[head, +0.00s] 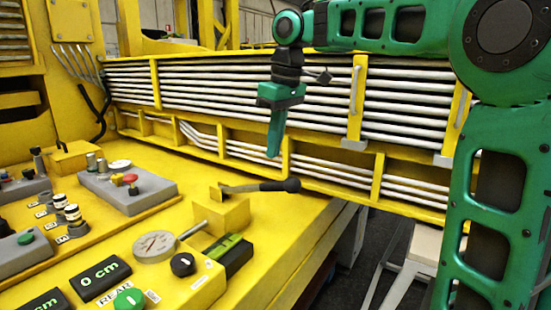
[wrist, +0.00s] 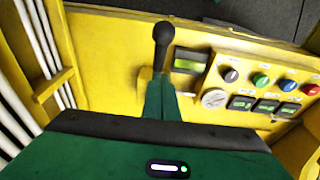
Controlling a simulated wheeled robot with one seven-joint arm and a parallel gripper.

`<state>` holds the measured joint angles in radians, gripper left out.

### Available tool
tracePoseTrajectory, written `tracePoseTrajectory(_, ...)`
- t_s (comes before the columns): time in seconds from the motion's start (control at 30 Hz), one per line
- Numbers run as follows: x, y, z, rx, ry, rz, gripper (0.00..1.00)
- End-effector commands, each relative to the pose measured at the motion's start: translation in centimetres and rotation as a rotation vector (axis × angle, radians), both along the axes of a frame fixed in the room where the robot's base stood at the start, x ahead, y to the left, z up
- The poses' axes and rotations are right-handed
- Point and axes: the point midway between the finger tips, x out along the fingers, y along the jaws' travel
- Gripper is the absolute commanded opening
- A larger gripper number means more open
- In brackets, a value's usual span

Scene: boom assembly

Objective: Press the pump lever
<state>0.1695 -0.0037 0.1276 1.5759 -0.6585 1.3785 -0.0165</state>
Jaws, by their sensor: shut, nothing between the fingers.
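The pump lever (head: 268,186) is a dark rod with a black rounded grip, lying almost level and pointing right from a yellow pump block (head: 222,216) near the panel's edge. In the wrist view, the lever's black knob (wrist: 163,33) shows beyond my fingertips, which hide its lower part. My gripper (head: 274,153) is green, shut and empty, pointing down. In the head view its fingertips are above the lever's shaft, just short of the grip's end, with a visible gap. The gripper also shows in the wrist view (wrist: 160,84).
A pressure gauge (head: 154,246), a black knob (head: 183,264) and a green-lit display (head: 229,249) sit near the pump block. A grey box with a red button (head: 131,178) stands left. Yellow railing with white pipes (head: 240,100) runs behind my gripper.

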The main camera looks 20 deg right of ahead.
Motion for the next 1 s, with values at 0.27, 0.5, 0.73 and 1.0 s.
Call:
tracePoseTrajectory(0.27, 1.1, 1.3, 0.5, -0.017, 0.067, 0.013, 0.0)
tracePoseTrajectory(0.5, 1.7, 1.4, 2.1, -0.015, 0.102, 0.02, 0.0)
tracePoseTrajectory(0.73, 1.8, 0.1, 4.7, 0.002, 0.099, 0.017, 0.0)
tracePoseTrajectory(1.0, 1.6, -1.8, 7.3, 0.021, 0.075, 0.007, 0.0)
